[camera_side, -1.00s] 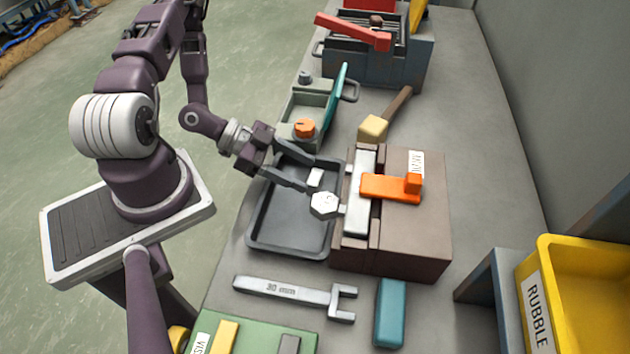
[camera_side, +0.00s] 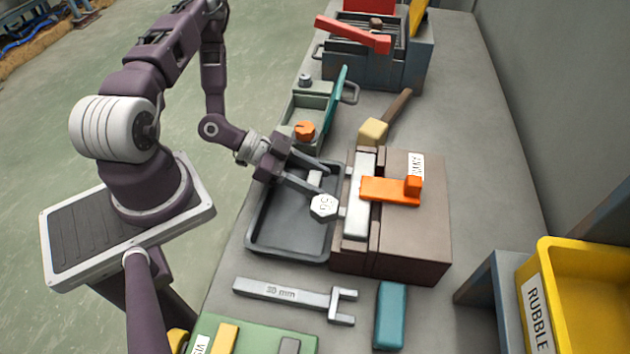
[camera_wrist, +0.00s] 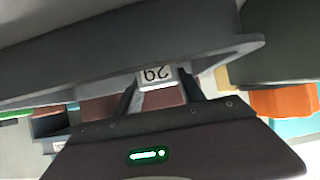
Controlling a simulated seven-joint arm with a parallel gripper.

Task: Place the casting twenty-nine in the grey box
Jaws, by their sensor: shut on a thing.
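My gripper (camera_side: 328,181) reaches over the right side of a dark grey open tray (camera_side: 285,226), beside a brown block. Its fingers are shut on a small pale casting (camera_side: 316,178), which also shows between the fingers in the wrist view (camera_wrist: 156,75), with an upside-down "29" on its face. A grey rim partly hides it there. A white hexagonal piece (camera_side: 323,207) with a mark too small to read surely sits just past the nearer finger, at the brown block's left side.
The brown block (camera_side: 415,235) carries an orange handle (camera_side: 390,191). A mallet (camera_side: 374,130) and a green case with its teal lid up (camera_side: 338,100) lie beyond. A wrench (camera_side: 290,292), teal block (camera_side: 390,313) and yellow bin (camera_side: 590,300) are nearer. Bench at right is clear.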

